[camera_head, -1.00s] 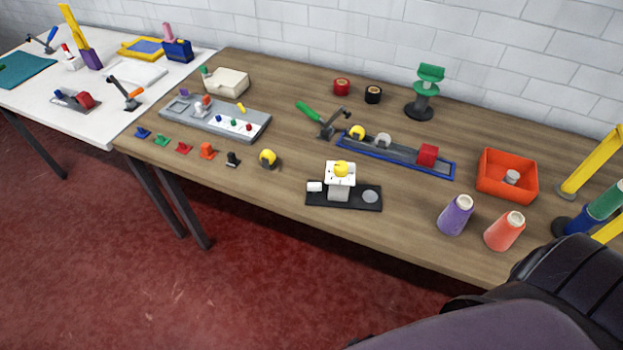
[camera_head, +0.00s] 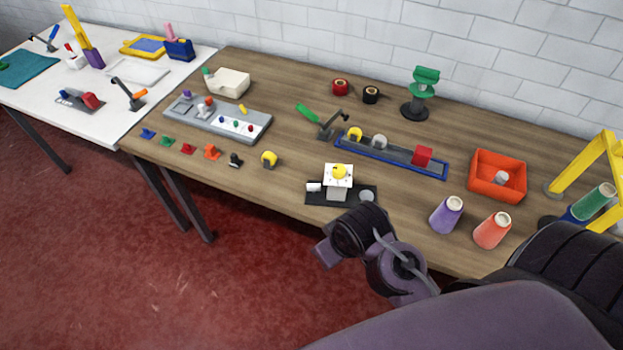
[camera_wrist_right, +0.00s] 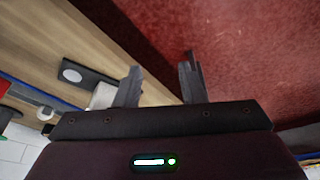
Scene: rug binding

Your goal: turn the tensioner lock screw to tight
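In the right wrist view my right gripper (camera_wrist_right: 162,63) is open and empty, apart from the plate (camera_wrist_right: 96,76); one finger partly covers the white block (camera_wrist_right: 102,96). My left gripper is out of view.
Purple (camera_head: 446,214) and orange (camera_head: 492,230) cones stand right of the plate. Behind it lies a blue-edged tray (camera_head: 392,164) with a red block. A yellow ball-like part (camera_head: 269,159) sits to the left. An orange bin (camera_head: 497,176) is at the right.

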